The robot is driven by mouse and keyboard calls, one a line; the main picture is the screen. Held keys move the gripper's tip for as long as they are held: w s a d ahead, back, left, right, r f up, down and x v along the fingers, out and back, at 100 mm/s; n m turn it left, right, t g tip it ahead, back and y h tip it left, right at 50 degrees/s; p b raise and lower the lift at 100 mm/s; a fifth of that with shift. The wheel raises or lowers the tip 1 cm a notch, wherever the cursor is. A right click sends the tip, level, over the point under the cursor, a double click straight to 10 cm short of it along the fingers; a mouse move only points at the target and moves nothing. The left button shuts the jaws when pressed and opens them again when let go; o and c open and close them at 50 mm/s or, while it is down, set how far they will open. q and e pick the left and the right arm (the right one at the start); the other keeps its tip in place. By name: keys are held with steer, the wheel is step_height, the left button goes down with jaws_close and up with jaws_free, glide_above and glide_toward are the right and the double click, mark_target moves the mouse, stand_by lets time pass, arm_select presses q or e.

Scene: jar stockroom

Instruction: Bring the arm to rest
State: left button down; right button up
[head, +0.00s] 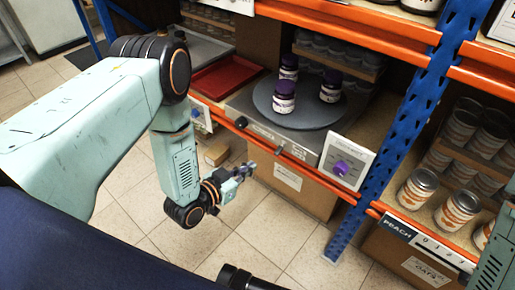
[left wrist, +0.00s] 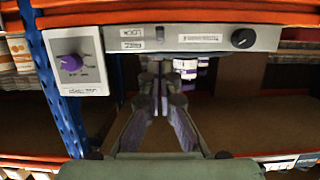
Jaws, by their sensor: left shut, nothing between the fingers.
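My left arm comes in from the left in the head view and bends down in front of the orange-edged shelf. Its left gripper (head: 247,169) hangs in the air over the tiled floor, close in front of the shelf and below the turntable's front panel. The gripper is shut and empty. In the left wrist view the two fingers of the left gripper (left wrist: 157,78) come together at their tips, with nothing held between them. My right gripper is not in view.
A grey turntable (head: 268,104) carries three purple-lidded jars. A red tray (head: 225,77) lies left. A blue post (head: 398,130) and cans (head: 457,211) stand right. Tiled floor (head: 130,205) is open.

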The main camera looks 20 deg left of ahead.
arm_select(q)
steer(key=s+a+f+n+g+y, duration=0.15)
steer(key=s+f+g, duration=0.25)
steer(key=s, duration=0.4)
steer(key=s+f+n+g+y, duration=0.2)
steer(key=s+f+g, duration=0.25)
steer(key=s, duration=0.45)
steer(key=s+r+g, duration=0.2)
steer(key=s, duration=0.5)
steer(key=s+r+g+y+p, duration=0.1)
steer(key=s+r+g, duration=0.2)
steer(key=s, duration=0.5)
steer(key=shift+s+a+r+n, duration=0.2)
steer(key=shift+a+r+n, duration=0.05)
steer(key=shift+a+n, duration=0.2)
